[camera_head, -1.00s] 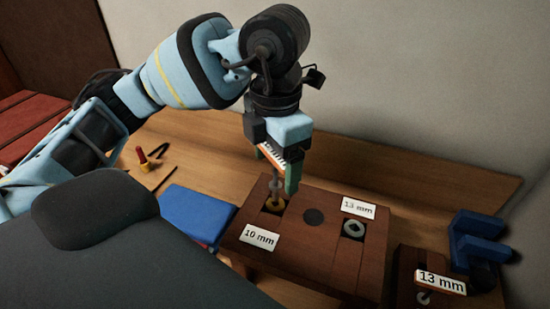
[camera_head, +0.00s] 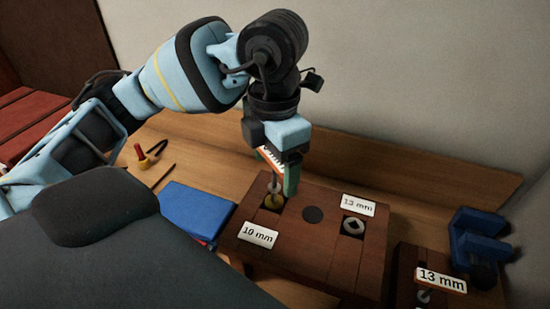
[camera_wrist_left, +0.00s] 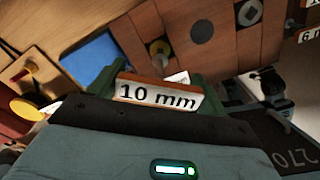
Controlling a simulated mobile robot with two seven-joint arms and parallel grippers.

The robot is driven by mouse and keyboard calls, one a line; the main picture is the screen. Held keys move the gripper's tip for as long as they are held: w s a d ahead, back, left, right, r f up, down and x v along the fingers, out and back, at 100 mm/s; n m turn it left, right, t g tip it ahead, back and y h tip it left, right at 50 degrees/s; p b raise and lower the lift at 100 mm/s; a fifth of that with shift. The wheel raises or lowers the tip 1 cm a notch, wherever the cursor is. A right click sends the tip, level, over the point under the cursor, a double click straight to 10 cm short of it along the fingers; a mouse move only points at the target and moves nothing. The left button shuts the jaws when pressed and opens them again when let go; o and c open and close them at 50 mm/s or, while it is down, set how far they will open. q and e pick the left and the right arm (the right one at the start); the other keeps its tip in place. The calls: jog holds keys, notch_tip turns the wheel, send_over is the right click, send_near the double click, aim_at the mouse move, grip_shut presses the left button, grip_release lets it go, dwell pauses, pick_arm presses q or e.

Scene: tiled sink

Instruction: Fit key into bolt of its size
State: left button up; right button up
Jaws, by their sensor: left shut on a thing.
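My left gripper (camera_head: 277,172) points down over the left slot of a dark wooden block (camera_head: 306,240) and is shut on the 10 mm key. The key's label (camera_wrist_left: 158,95) faces the left wrist camera between the green fingers. Its grey shaft (camera_head: 274,187) stands about upright over the brass bolt (camera_head: 271,202) beside the 10 mm label (camera_head: 258,235). The shaft end meets the bolt in the picture; I cannot tell how deep it sits. The 13 mm bolt (camera_head: 353,226), pale with a square opening, is in the right slot. My right gripper is not in view.
A second wooden block with a 13 mm key label (camera_head: 441,281) stands at the lower right, beside a blue clamp-like object (camera_head: 480,238). A blue box (camera_head: 192,213) lies left of the block. Small tools (camera_head: 148,158) lie further left. A wall stands behind the bench.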

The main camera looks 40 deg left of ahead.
pick_arm(q)
jog(key=shift+f, duration=0.45)
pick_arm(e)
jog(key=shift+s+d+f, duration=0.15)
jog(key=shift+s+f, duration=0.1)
pick_arm(q)
jog(key=shift+f+b, duration=0.3)
jog(key=shift+f, duration=0.25)
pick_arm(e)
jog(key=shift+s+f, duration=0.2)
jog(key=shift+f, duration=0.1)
pick_arm(q)
jog(key=o, duration=1)
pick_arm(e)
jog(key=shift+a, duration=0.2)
pick_arm(q)
jog(key=shift+o, duration=0.2)
notch_tip(320, 180, up, 8)
jog(key=shift+f+p, duration=0.1)
jog(key=shift+p, duration=0.45)
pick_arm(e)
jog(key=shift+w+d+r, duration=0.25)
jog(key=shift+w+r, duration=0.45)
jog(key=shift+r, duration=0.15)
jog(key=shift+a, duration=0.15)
